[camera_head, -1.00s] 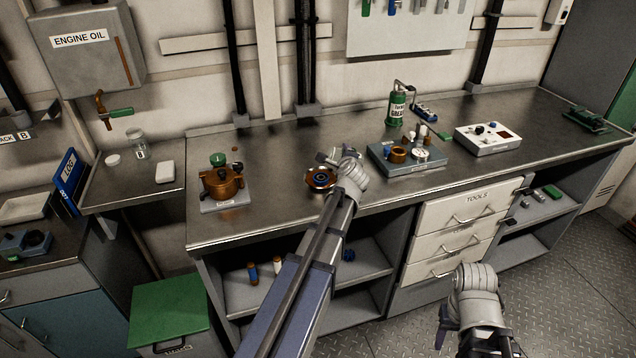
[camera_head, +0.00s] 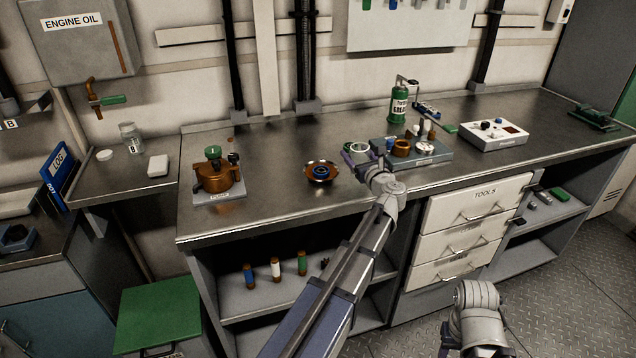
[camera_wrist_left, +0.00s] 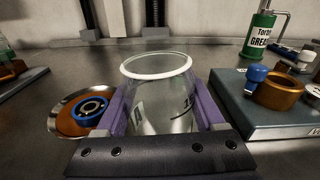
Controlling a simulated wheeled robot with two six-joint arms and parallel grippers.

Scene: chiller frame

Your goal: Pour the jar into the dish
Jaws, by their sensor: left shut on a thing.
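My left gripper (camera_head: 358,153) has purple fingers and is shut on a clear glass jar (camera_wrist_left: 158,92). The jar stands upright between the fingers in the left wrist view, its round, pale rim up and dark marks on its side. I cannot make out what is in it. The dish (camera_head: 320,174) is a shallow metal bowl on the bench, with an orange-brown inside and a blue ring in it. It lies left of the jar, apart from it; it also shows in the left wrist view (camera_wrist_left: 64,124). My right arm shows at the bottom, but its fingers cannot be made out.
A copper pot on a plate (camera_head: 218,180) stands left of the dish. A blue-grey block with parts (camera_head: 430,157) is close right of the jar, with a green grease can (camera_head: 398,106) behind. A white control box (camera_head: 490,137) sits further right. The bench behind the dish is clear.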

